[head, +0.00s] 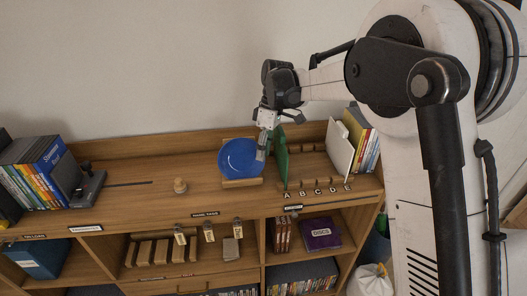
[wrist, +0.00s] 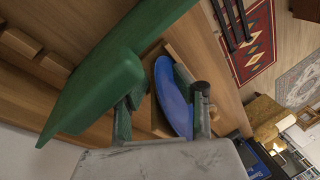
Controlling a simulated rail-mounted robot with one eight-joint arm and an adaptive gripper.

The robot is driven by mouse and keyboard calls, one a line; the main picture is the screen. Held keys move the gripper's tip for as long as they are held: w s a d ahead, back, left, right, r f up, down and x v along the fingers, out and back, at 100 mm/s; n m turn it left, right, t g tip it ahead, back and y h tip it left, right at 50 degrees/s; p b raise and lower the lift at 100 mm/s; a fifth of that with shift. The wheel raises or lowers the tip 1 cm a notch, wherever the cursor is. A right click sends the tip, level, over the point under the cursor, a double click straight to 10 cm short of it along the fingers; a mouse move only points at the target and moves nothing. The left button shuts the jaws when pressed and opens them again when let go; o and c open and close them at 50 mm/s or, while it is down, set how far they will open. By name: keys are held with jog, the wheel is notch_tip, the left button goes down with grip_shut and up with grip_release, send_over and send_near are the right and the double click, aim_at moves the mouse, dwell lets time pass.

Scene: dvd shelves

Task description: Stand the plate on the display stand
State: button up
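The blue plate (head: 240,157) stands nearly upright, leaning back, on the small wooden display stand (head: 243,183) on top of the shelf unit. In the wrist view the plate (wrist: 171,97) shows almost edge-on. My gripper (head: 264,148) is at the plate's right edge. In the wrist view my gripper (wrist: 165,118) has its fingers spread, one on each side of the plate's edge. The plate is close to the right finger, with a gap to the left finger. I cannot tell whether the right finger touches it.
A green upright panel (head: 280,158) stands just right of my gripper and looms close in the wrist view (wrist: 95,85). A lettered rack (head: 318,186) and books (head: 362,140) are further right. A wooden knob (head: 180,186) stands left of the plate, with clear shelf top around it.

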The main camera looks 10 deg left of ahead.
jog(key=v, duration=1.2)
jog(key=shift+w, duration=0.1)
jog(key=s+d+r+m+t+b, duration=0.15)
jog(key=s+d+m, duration=0.25)
jog(key=s+d, duration=0.4)
jog(key=s+d+r+m+t+b, duration=0.1)
jog(key=s+d+r+m+t, duration=0.4)
jog(key=d, duration=0.6)
jog(key=s+d+f+m+t, duration=0.1)
jog(key=s+d+f+m, duration=0.2)
jog(key=s+d+f, duration=0.3)
jog(key=s+d+f+m+t+h+b, duration=0.1)
jog(key=s+d+f+m, duration=0.3)
jog(key=s, duration=0.9)
notch_tip(320, 180, down, 3)
jog(key=shift+d+r+t+b, duration=0.1)
jog(key=shift+d+t+b, duration=0.2)
jog(key=shift+d+t, duration=0.45)
